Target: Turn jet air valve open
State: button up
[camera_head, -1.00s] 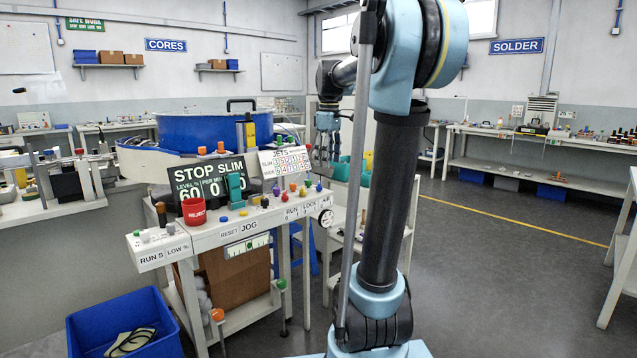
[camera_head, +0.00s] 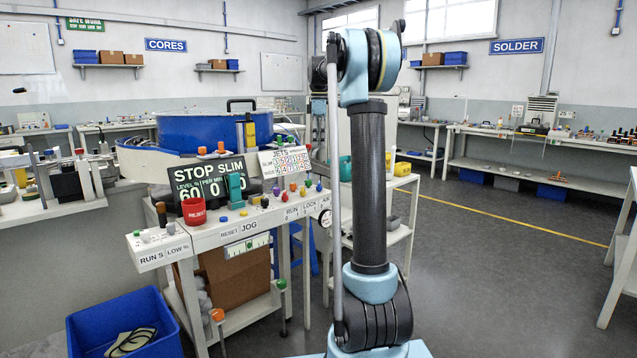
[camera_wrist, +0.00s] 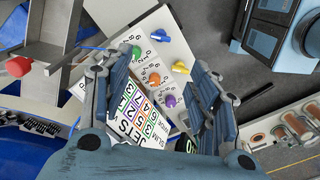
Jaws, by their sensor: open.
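In the wrist view, a white panel (camera_wrist: 150,60) carries several small coloured knobs with numbered scales: a purple knob (camera_wrist: 169,101), a yellow knob (camera_wrist: 181,67) and a green knob (camera_wrist: 136,52) among them. My gripper (camera_wrist: 150,68) is open and empty, its fingers spread over the panel; contact cannot be told. The JETS card (camera_wrist: 135,112) shows between the fingers. In the head view, the knobs stand on the console (camera_head: 215,233), with a round dial (camera_head: 326,218) at its right end near the partly hidden AIR label. I cannot tell which part is the jet air valve.
A STOP SLIM display (camera_head: 208,180), a red cup (camera_head: 194,211) and the JETS card (camera_head: 286,161) stand on the console. A blue bowl (camera_head: 203,130) is behind it. A white cart (camera_head: 399,205) stands to the right. The grey floor (camera_head: 490,280) farther right is clear.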

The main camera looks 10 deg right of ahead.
aim_at(319, 187)
notch_tip(319, 187, down, 16)
jog(key=shift+r, duration=0.1)
dwell(0.5)
jog(key=c, duration=1.1)
